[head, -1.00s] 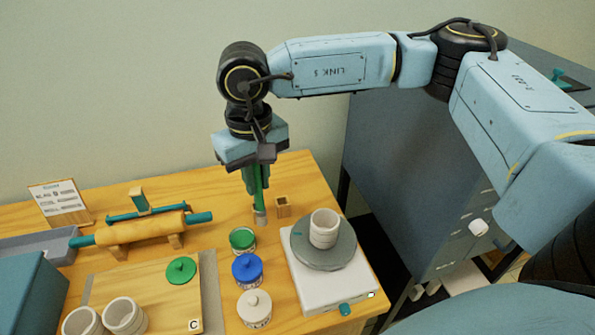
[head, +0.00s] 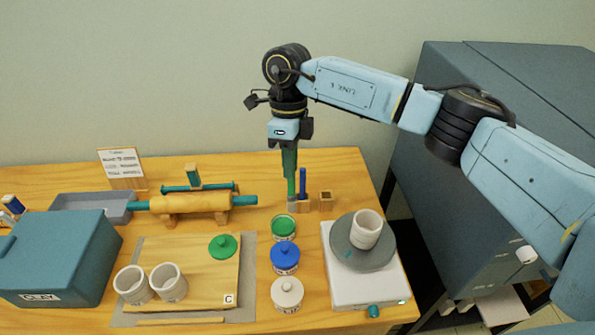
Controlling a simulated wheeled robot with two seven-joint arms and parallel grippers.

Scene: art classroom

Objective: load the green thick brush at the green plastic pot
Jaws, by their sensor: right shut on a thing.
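My right gripper (head: 290,172) points down over the back of the table and is shut on the upright green thick brush (head: 291,188). The gripper hides the upper handle. The brush's greyish lower end is beside a small wooden holder with a blue brush (head: 302,184); I cannot tell whether they touch. The green plastic pot (head: 284,229) stands just in front of the brush, uncovered, with green inside. The green lid (head: 223,246) lies on the wooden board to the left. My left gripper is not in view.
A blue-lidded pot (head: 285,258) and a white-lidded pot (head: 287,294) stand in front of the green pot. An empty-looking wooden holder (head: 326,202) is to the right. A turntable (head: 350,250) bears a white cup. A rolling pin (head: 190,203) lies left.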

